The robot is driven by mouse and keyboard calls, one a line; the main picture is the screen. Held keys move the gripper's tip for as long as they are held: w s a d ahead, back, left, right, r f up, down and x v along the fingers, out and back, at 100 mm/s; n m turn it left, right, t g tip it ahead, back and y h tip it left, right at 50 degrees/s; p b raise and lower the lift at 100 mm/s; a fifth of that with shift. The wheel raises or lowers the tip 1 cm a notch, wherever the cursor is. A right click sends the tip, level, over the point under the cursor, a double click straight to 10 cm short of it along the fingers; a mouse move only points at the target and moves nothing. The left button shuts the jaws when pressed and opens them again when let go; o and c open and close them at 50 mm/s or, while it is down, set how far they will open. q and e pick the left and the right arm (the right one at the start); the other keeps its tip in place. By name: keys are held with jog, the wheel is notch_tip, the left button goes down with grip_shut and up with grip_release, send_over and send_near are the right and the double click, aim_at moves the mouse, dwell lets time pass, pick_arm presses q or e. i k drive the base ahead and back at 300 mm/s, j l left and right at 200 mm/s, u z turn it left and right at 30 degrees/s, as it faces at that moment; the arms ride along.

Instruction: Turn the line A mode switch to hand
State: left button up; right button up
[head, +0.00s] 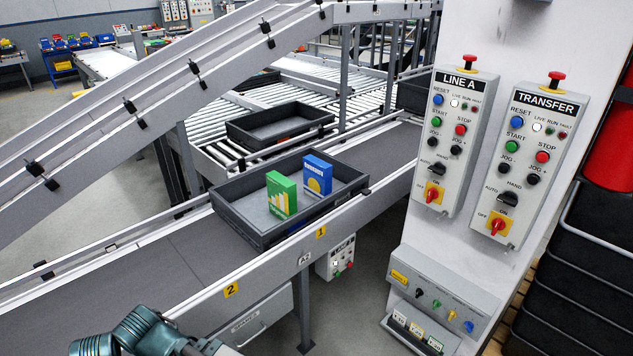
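The LINE A panel (452,140) is a grey box on the white column at the right of the head view. Its mode switch (437,169) is a small black knob low on the panel, with AUTO printed at its left and HAND above right. The knob is too small for me to be sure which mark it points to. A red rotary switch on yellow (433,194) sits just below it. A teal and grey part of my arm shows at the bottom left, far from the panel. Neither gripper is in view.
A similar TRANSFER panel (525,165) stands close to the right. A lower box (440,295) with small coloured knobs is below. The conveyor (150,275) carries a grey tray (240,232) with a green box (281,195) and a blue box (317,175). Black crates (575,270) stand at right.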

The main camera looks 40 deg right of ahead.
aim_at(438, 168)
jog(key=z, duration=2.3)
jog(key=i+l, duration=0.8)
jog(key=l, duration=0.15)
